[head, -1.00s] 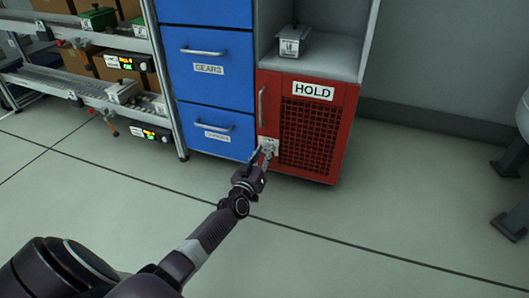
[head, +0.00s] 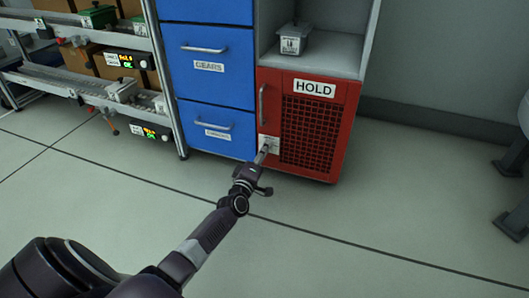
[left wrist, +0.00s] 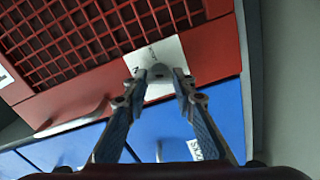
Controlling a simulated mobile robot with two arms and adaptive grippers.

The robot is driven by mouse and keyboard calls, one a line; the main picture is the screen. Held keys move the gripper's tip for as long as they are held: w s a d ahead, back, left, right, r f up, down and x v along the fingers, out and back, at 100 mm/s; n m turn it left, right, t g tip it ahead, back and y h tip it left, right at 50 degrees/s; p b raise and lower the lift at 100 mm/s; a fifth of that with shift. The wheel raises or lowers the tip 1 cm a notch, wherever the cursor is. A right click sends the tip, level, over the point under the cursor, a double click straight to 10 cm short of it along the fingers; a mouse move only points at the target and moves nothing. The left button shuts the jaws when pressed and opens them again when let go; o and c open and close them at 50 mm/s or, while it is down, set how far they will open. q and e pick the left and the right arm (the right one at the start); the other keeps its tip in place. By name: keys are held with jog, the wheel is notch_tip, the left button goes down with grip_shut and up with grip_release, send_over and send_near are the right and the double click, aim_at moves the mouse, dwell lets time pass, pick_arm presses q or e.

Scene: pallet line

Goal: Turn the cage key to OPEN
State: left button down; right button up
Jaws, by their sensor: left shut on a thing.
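The red cage door (head: 346,120) with a HOLD sign and dark mesh is closed at the bottom of the cabinet. A white key plate (head: 268,141) sits at its lower left; it also shows in the left wrist view (left wrist: 165,52), its lettering too small to read. My left gripper (head: 263,154) is at this plate. In the left wrist view its fingertips (left wrist: 165,85) are shut on the small grey key (left wrist: 158,84) in front of the plate. The fingers hide part of the key, and I cannot read its setting. My right gripper is out of view.
Blue drawers (head: 208,100) stand left of the cage door. A door handle (head: 262,104) sticks out above the key plate. An open shelf (head: 333,55) above holds a grey box (head: 292,42). The floor in front is clear.

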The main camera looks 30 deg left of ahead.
pick_arm(q)
jog(key=shift+f+n+b, duration=0.1)
jog(key=shift+n+b, duration=0.25)
jog(key=shift+n, duration=1.65)
jog(key=c, duration=1.6)
grip_release()
